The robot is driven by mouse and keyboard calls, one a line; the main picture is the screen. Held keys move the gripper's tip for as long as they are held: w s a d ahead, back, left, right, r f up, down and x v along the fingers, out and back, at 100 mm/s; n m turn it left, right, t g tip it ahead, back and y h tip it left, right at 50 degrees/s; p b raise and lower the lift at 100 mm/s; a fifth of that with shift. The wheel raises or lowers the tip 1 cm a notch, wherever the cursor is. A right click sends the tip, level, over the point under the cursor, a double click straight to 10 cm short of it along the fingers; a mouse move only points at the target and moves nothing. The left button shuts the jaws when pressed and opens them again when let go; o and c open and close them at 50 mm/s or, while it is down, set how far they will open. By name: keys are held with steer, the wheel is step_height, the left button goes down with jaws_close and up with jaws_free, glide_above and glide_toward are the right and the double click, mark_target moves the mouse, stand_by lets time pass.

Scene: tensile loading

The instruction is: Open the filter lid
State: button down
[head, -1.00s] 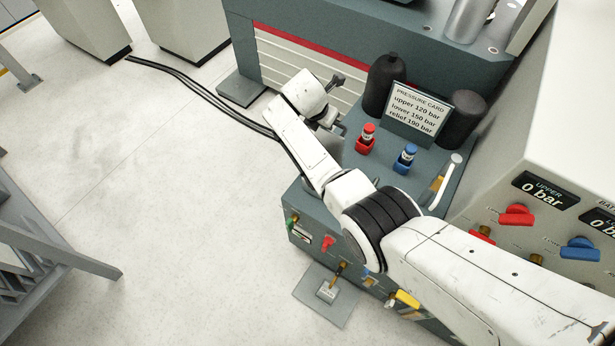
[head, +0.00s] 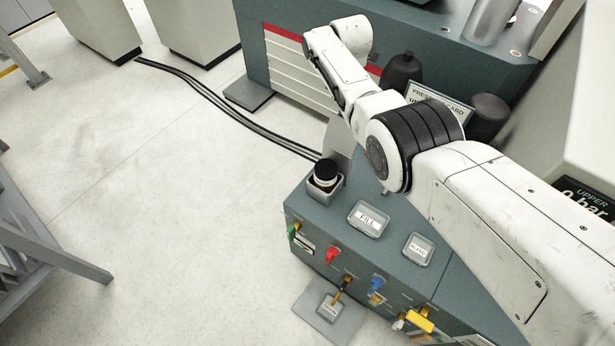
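A grey lidded box (head: 368,220) with a white label that seems to read "FILL" sits on top of the dark teal cabinet. Its lid looks shut. A smaller lidded box (head: 418,250) with an unreadable label is to its right, also shut. I cannot tell for certain which one carries the filter lid. My arm reaches up from the lower right, with its wrist bent above the back of the cabinet, beyond the boxes and apart from them. My gripper's fingers are hidden behind the wrist.
A black-capped container (head: 325,173) stands in a square holder at the cabinet's left corner. Dark bottles (head: 402,72) and the pressure card (head: 440,105) stand behind my arm. Colored valve handles (head: 333,254) line the front face.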

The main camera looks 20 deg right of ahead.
steer(key=shift+s+d+f+b, duration=0.1)
steer(key=shift+s+f+b, duration=0.2)
steer(key=shift+f, duration=0.55)
steer(key=shift+w+r, duration=0.15)
steer(key=shift+w, duration=0.05)
steer(key=shift+r, duration=0.1)
